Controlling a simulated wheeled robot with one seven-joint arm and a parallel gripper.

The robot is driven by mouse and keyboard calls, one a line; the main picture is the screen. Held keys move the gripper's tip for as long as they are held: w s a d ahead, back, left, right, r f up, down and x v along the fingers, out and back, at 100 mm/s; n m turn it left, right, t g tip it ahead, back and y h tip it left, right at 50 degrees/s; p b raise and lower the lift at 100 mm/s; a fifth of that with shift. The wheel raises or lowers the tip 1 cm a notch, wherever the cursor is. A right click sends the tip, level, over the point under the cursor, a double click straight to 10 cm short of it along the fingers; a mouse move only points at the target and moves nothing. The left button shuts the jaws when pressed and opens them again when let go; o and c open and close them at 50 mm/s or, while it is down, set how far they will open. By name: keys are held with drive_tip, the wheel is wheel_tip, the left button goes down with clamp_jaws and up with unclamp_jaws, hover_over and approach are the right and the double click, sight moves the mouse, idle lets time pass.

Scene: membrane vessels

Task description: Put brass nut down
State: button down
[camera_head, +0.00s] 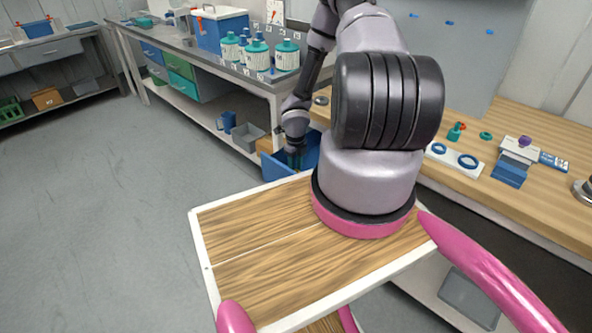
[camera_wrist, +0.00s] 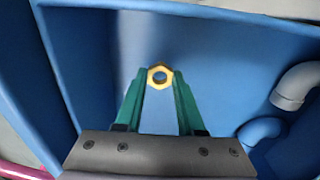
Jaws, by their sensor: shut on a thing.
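The brass nut (camera_wrist: 150,75) is a yellow hexagonal ring in the wrist view. It sits between the tips of the green fingers of my gripper (camera_wrist: 160,82), which is shut on it. The gripper points down into a blue bin (camera_wrist: 225,60), with blue walls around the nut. In the head view my gripper (camera_head: 295,158) is low at the blue bin (camera_head: 280,168), beyond the wooden tray. The nut cannot be made out in the head view. I cannot tell how far the nut is above the bin floor.
In the wrist view a grey pipe elbow (camera_wrist: 297,87) and a blue elbow (camera_wrist: 260,131) are in the bin at right. The workbench (camera_head: 530,200) on the right holds rings and small fittings. Teal-capped bottles (camera_head: 257,53) stand on the back bench. Open floor lies left.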

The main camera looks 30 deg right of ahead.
drive_tip(key=shift+f, duration=0.4)
drive_tip(key=c, duration=0.5)
unclamp_jaws()
drive_tip(key=shift+f, duration=0.1)
